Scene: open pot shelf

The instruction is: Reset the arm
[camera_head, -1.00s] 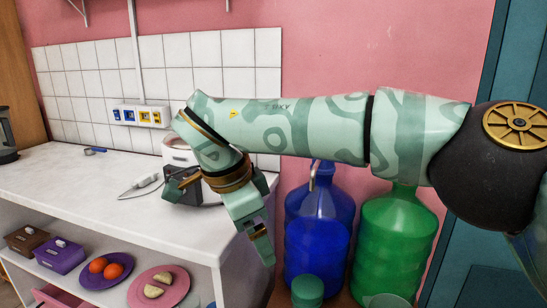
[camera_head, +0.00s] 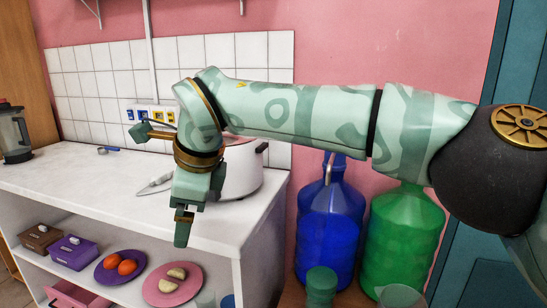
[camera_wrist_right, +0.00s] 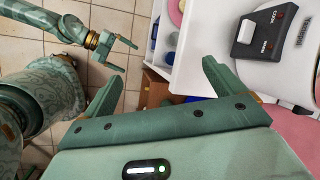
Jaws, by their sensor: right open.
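My right arm reaches in from the right across the head view, its green patterned forearm level in front of the tiled wall. Its gripper (camera_head: 158,188) hangs at the left end of the arm, in front of the worktop. In the right wrist view the right gripper (camera_wrist_right: 165,70) has its two fingers wide apart with nothing between them. My left gripper (camera_wrist_right: 121,55) shows at the upper left of the right wrist view, fingers apart and empty. The left arm is not seen in the head view.
A white cooker (camera_head: 245,168) stands on the white worktop (camera_head: 80,180), close behind the right gripper. Below, a shelf holds a purple plate (camera_head: 105,275), a pink plate (camera_head: 160,297) and boxes. A blue bottle (camera_head: 328,225) and a green bottle (camera_head: 400,245) stand right of the counter.

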